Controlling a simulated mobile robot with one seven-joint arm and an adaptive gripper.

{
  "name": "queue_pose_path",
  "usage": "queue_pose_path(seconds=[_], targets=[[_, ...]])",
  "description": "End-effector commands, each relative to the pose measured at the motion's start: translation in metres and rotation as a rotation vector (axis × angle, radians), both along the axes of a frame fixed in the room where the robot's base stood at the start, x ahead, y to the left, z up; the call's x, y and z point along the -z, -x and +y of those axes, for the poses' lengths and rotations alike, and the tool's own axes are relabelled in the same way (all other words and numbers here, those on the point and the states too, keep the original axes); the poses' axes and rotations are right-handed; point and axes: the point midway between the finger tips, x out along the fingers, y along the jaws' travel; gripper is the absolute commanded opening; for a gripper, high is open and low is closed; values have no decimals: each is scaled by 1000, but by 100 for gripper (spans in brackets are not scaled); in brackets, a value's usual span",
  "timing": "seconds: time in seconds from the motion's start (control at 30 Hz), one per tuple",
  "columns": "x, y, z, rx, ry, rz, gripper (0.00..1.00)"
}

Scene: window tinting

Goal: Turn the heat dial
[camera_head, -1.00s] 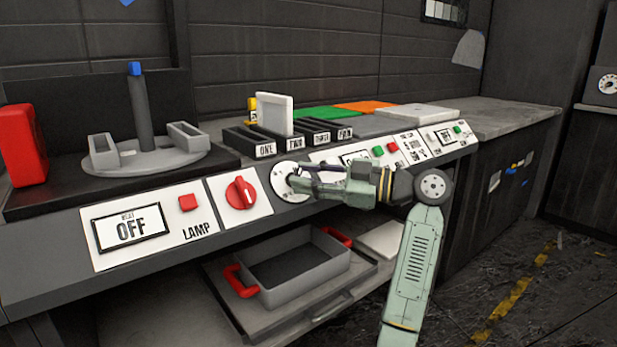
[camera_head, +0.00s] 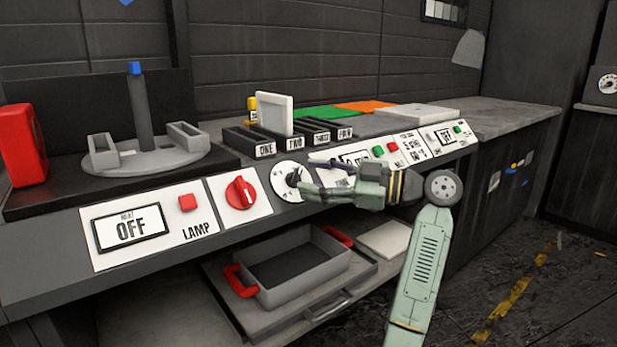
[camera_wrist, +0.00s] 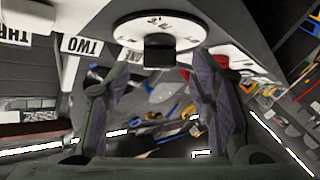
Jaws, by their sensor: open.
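A round white dial (camera_head: 282,177) with dark markings and a black knob (camera_head: 292,179) is set in the front panel. In the wrist view the dial (camera_wrist: 130,30) is at the top, with its black knob (camera_wrist: 159,50) just beyond the fingertips, roughly between them. My gripper (camera_head: 308,176) is open and empty, close to the right of the dial and apart from the knob. A red knob (camera_head: 239,193) with a white pointer mark sits on the panel left of the dial. A display (camera_head: 130,228) at far left reads "HEAT OFF".
A red lamp button (camera_head: 187,202) sits left of the red knob. Slots labelled ONE to FOUR stand above the dial, with a pale plate (camera_head: 274,113) upright in them. A grey tray (camera_head: 297,280) with red handles lies below the panel.

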Motion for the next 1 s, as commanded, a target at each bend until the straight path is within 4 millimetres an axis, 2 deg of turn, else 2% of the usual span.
queue_pose_path(seconds=[0.3, 0.5, 1.0], targets=[[0, 21, -66, 5, -2, -1, 50], [0, 30, -90, 2, 0, -1, 50], [0, 33, -96, 1, 1, -1, 50]])
